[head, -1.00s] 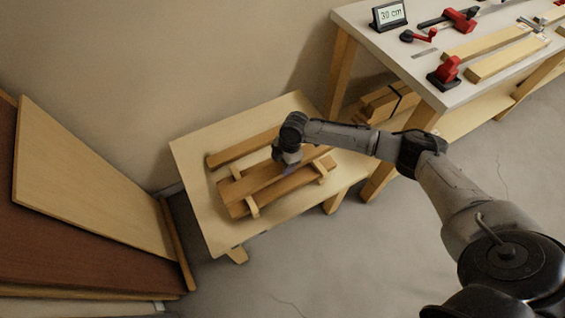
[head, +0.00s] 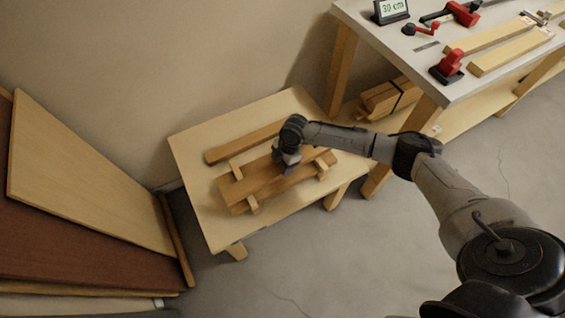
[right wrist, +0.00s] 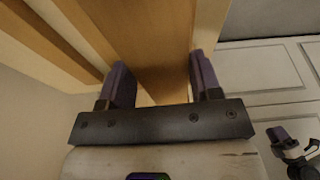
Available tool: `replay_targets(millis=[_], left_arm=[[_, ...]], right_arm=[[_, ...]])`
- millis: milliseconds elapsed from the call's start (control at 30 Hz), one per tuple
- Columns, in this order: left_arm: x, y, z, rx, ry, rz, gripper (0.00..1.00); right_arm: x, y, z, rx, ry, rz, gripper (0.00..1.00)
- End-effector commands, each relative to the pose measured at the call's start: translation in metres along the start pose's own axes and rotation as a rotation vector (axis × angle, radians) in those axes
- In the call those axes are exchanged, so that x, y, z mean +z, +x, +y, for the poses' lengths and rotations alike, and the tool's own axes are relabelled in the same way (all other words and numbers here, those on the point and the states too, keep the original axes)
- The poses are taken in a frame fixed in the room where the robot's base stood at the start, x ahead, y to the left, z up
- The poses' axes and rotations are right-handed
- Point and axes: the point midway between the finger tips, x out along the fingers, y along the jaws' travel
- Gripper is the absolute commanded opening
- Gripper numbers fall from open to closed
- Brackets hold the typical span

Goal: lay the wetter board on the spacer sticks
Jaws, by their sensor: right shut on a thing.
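My right gripper (head: 285,165) is shut on a brown board (head: 240,187), gripping it across its width. The right wrist view shows this board (right wrist: 150,45) between the two purple fingers (right wrist: 160,85). The board lies across the spacer sticks, whose ends show at the front left (head: 253,205) and right (head: 322,171). I cannot tell whether it touches them. Another brown board (head: 275,190) lies alongside in front. A third board (head: 245,142) lies apart at the back of the low table. My left gripper (right wrist: 289,133) shows small in the right wrist view, its fingers apart.
The low table (head: 205,225) has bare top at its left end. A higher workbench (head: 430,65) with red clamps, pale strips and a "30 cm" display (head: 391,10) stands at the right. Large panels (head: 85,180) lean on the left. Bundled wood (head: 390,97) lies under the workbench.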

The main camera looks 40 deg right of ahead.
Motion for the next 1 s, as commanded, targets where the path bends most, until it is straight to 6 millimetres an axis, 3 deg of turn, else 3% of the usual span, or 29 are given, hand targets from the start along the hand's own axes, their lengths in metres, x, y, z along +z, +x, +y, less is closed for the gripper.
replay_targets(millis=[1000], left_arm=[[0.000,0.002,0.001,0.001,-0.002,0.000,0.43]], right_arm=[[0.003,0.010,0.001,0.002,0.000,0.001,0.35]])
